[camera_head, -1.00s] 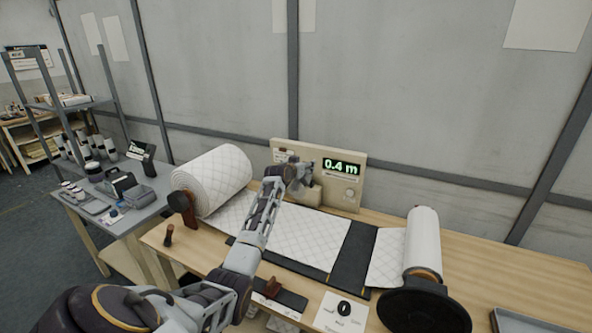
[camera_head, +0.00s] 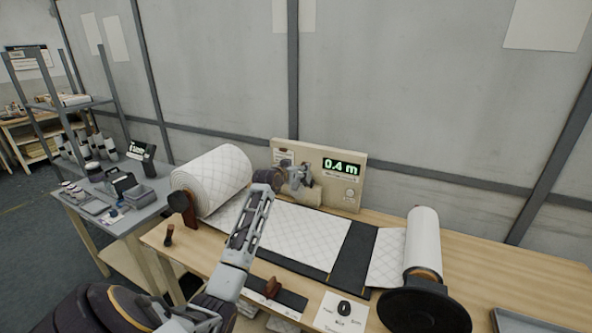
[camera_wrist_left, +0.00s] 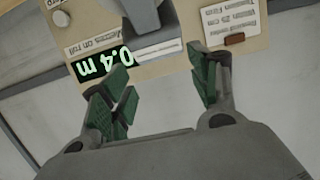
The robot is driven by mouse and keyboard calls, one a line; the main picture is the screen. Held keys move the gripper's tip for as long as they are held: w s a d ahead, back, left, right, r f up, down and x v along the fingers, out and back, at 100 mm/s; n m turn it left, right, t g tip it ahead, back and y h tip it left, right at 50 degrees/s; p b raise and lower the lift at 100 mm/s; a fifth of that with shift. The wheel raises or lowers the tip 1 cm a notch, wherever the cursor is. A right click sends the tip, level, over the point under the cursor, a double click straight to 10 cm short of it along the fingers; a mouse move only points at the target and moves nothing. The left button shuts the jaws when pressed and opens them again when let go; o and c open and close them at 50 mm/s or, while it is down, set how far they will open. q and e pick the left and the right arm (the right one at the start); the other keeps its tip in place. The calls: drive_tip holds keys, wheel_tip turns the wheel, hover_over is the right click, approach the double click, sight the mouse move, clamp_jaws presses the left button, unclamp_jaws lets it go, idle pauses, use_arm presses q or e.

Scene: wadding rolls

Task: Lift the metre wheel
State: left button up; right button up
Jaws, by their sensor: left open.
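A beige panel (camera_head: 346,192) with a green display (camera_head: 341,168) reading 0.4 m stands at the back of the bench. A tan, rounded part (camera_head: 305,197), which may be the metre wheel, sits low in front of it, partly hidden by my gripper. My left gripper (camera_head: 303,178) is open just above this part, close to the panel. In the left wrist view my open gripper (camera_wrist_left: 158,85) has its green-padded fingers apart with nothing between them. A grey part (camera_wrist_left: 140,14) and a pale block show beyond the fingertips, in front of the panel. My right gripper is out of view.
A large quilted wadding roll (camera_head: 212,180) lies left of the panel. Its sheet (camera_head: 305,238) runs right across a black strip to a smaller white roll (camera_head: 423,243) with a black disc (camera_head: 425,310). A side table (camera_head: 120,215) stands left.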

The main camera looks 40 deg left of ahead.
use_arm(q)
drive_tip(key=shift+s+d+r, duration=0.1)
drive_tip(key=shift+s, duration=0.25)
idle(0.7)
